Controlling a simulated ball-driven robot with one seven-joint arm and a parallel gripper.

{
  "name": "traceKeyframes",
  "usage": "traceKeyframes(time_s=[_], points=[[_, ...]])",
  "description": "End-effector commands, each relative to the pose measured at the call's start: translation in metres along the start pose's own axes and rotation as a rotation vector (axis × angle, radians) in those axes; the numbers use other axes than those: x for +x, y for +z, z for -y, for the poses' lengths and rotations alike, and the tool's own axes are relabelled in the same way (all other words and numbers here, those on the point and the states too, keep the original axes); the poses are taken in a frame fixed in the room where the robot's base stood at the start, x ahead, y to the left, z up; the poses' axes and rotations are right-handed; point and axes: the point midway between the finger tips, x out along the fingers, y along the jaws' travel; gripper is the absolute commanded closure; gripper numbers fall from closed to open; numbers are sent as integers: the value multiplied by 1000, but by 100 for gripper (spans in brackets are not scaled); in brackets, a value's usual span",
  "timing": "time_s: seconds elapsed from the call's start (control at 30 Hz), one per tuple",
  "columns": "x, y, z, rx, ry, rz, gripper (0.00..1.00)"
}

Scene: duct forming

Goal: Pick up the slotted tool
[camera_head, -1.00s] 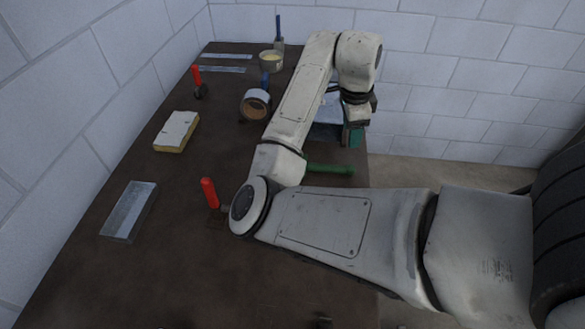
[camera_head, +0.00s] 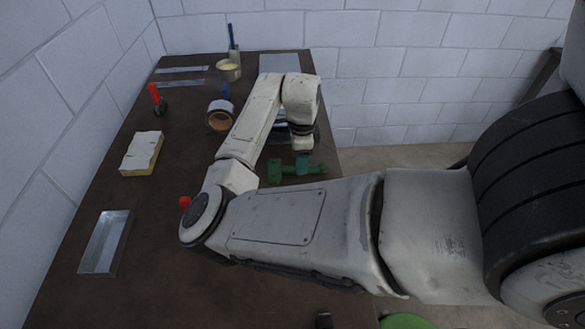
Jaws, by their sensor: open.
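A green tool (camera_head: 285,170) lies on the dark table to the right of my forearm, with a blocky left end and a handle reaching right. It is the likeliest slotted tool, but no slot can be made out. My gripper (camera_head: 302,160) hangs down over the tool's handle part. Its tips look teal and are close to the green tool; whether they touch it cannot be told. The jaws are open with nothing seen held. My wrist and forearm hide part of the table behind.
Left are a metal tray-like piece (camera_head: 106,243), a yellow-white block (camera_head: 142,152), and a red-handled tool (camera_head: 157,98). A tape roll (camera_head: 220,115), a pot (camera_head: 229,70) and metal strips (camera_head: 181,69) stand farther back. A red handle (camera_head: 185,202) shows beside my elbow.

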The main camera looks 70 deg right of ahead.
Motion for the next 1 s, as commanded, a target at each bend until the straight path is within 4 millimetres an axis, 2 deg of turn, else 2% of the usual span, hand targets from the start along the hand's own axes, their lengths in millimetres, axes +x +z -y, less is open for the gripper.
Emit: traceKeyframes(time_s=[0.2,0.47,1.0], points=[[22,0,0,-1,0,0,45],[24,0,0,-1,-1,0,46],[24,0,0,0,-1,0,97]])
